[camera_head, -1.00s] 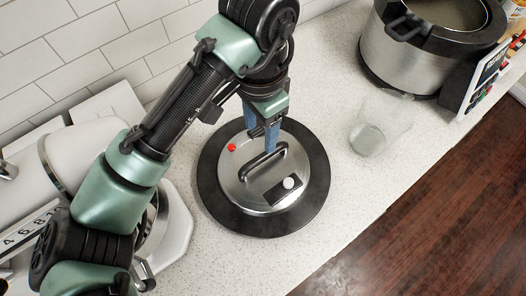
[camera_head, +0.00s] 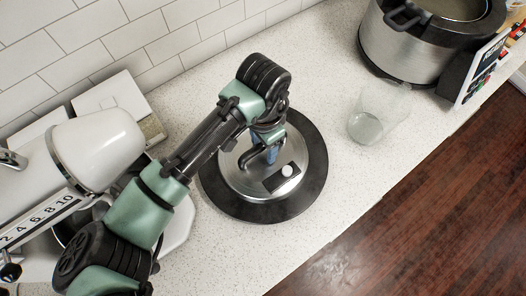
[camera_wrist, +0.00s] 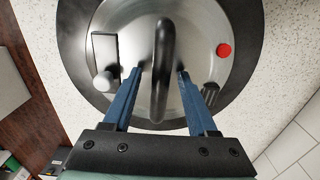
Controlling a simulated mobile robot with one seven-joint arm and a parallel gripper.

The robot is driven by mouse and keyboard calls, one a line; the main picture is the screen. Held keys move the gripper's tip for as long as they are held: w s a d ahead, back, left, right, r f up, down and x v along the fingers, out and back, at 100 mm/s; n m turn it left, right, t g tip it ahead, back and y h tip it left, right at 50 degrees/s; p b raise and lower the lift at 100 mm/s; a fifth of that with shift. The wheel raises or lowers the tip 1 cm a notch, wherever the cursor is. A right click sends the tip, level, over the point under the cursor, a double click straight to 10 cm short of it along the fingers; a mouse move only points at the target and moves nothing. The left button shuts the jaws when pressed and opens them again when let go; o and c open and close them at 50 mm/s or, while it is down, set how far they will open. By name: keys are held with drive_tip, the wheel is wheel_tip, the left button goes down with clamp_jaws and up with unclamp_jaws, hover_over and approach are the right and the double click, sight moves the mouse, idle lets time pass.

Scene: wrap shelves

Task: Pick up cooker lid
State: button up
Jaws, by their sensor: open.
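The cooker lid (camera_head: 312,187) lies flat on the counter, a silver disc with a wide black rim and a black arched handle (camera_head: 272,157). A white knob (camera_head: 287,170) sits on its top. In the wrist view, the lid (camera_wrist: 195,75) fills the upper middle, with its handle (camera_wrist: 162,70), a red button (camera_wrist: 223,50) and a pale knob (camera_wrist: 103,82). My gripper (camera_wrist: 158,73) is open, with one blue finger on each side of the handle and a gap to it on both sides. In the head view my arm hides part of the lid's far side and the fingers are mostly hidden.
The silver cooker pot (camera_head: 408,47) stands open at the upper right, by a panel with a screen (camera_head: 485,65). A clear cup (camera_head: 372,118) stands between pot and lid. A white stand mixer (camera_head: 95,150) is at the left. Counter in front of the lid is clear.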

clamp_jaws()
drive_tip(key=shift+w+r, duration=0.1)
drive_tip(key=shift+r, duration=0.05)
idle(1.2)
